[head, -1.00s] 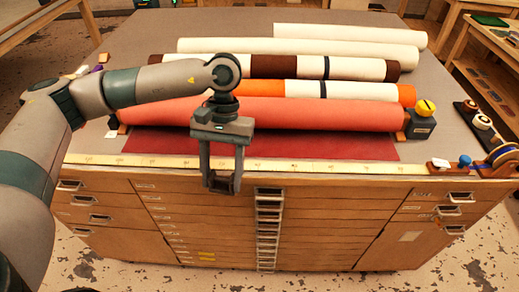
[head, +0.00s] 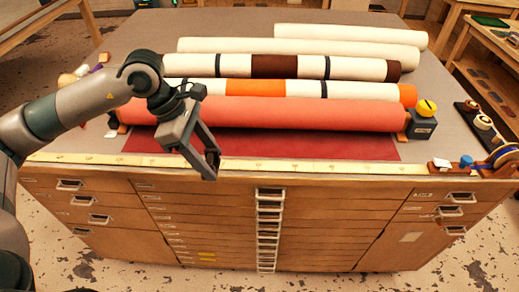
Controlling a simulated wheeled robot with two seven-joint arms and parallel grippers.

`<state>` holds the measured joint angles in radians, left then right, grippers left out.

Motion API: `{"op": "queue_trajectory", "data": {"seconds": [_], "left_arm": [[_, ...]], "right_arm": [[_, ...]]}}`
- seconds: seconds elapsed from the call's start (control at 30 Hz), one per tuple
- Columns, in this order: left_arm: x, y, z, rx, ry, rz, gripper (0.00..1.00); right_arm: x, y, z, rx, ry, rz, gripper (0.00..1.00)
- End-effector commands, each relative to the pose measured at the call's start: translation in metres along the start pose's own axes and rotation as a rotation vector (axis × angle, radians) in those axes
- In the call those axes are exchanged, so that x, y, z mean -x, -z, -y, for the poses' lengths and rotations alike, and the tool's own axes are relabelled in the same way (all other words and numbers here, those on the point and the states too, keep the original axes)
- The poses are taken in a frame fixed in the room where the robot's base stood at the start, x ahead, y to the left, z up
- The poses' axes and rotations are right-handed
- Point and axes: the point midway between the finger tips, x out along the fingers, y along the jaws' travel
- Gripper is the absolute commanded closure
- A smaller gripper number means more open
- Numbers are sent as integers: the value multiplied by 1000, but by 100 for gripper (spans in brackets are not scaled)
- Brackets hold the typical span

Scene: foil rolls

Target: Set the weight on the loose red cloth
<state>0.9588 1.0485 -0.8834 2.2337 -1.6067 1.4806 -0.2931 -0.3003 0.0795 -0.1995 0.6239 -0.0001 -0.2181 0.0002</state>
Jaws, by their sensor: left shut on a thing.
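The loose red cloth (head: 300,146) lies flat along the front of the table, in front of the coral roll (head: 270,113). A dark block with a yellow knob (head: 422,124), which looks like a weight, stands at the right end of that roll. My left gripper (head: 210,168) is over the front edge at the cloth's left part, its fingers tilted down and to the right. It is shut on a small dark thing between the fingertips, too unclear to identify. My right gripper is not in view.
Several more rolls (head: 300,48) lie behind the coral one. A pale measuring strip (head: 300,167) runs along the front edge above the drawers (head: 215,215). A tape dispenser (head: 503,158) stands at the right corner. Small items lie at the left end.

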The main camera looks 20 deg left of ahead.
Motion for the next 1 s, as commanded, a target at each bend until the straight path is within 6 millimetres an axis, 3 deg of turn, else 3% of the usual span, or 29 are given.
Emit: {"op": "queue_trajectory", "data": {"seconds": [1.0], "left_arm": [[56,18,-25,1364,-567,2,92]], "right_arm": [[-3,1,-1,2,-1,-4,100]]}}
